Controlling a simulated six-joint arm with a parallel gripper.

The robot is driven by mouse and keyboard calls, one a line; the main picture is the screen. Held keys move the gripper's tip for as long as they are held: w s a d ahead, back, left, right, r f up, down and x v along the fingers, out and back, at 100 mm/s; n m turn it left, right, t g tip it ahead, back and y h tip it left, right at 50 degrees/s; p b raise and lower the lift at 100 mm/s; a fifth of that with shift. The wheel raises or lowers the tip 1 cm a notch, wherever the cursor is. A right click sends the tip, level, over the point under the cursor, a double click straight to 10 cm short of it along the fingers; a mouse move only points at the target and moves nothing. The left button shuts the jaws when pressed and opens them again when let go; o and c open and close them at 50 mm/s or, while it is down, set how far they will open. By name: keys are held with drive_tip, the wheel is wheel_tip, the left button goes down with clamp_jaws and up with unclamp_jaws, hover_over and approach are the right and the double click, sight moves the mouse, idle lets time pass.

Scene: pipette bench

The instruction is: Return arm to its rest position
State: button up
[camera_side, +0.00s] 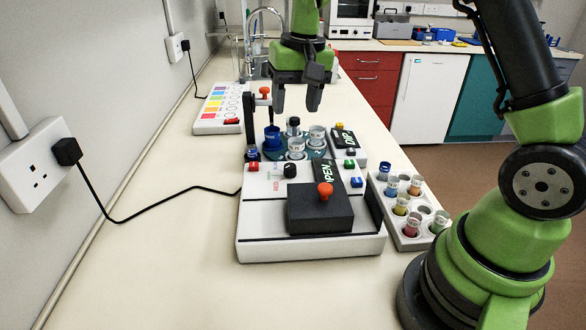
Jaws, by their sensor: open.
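My gripper (297,98) hangs at the upper middle, pointing down, with its two dark fingers apart and nothing between them. It appears above the back part of a white bench device (262,215). The device has a black block with an orange knob (325,190) at its front and a dark round plate with several vials behind. My green and black arm comes in from the right, its base at the lower right. The fingertips look clear of the vials, though their exact height is hard to tell.
A vial rack (412,236) with several coloured vials stands right of the device, close to my base. A white panel with colour strips (221,108) lies at the back left. A black cable (150,205) crosses the bench from a wall socket (36,165). The front left bench is clear.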

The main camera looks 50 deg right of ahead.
drive_tip(key=s+a+r+n+t, duration=0.1)
drive_tip(key=s+a+r+t, duration=0.25)
drive_tip(key=s+r, duration=0.65)
drive_tip(key=s+a+n+t+y, duration=0.1)
drive_tip(key=s+a+t, duration=0.1)
drive_tip(key=s, duration=0.9)
drive_tip(key=shift+a, duration=0.25)
drive_tip(key=shift+t, duration=0.25)
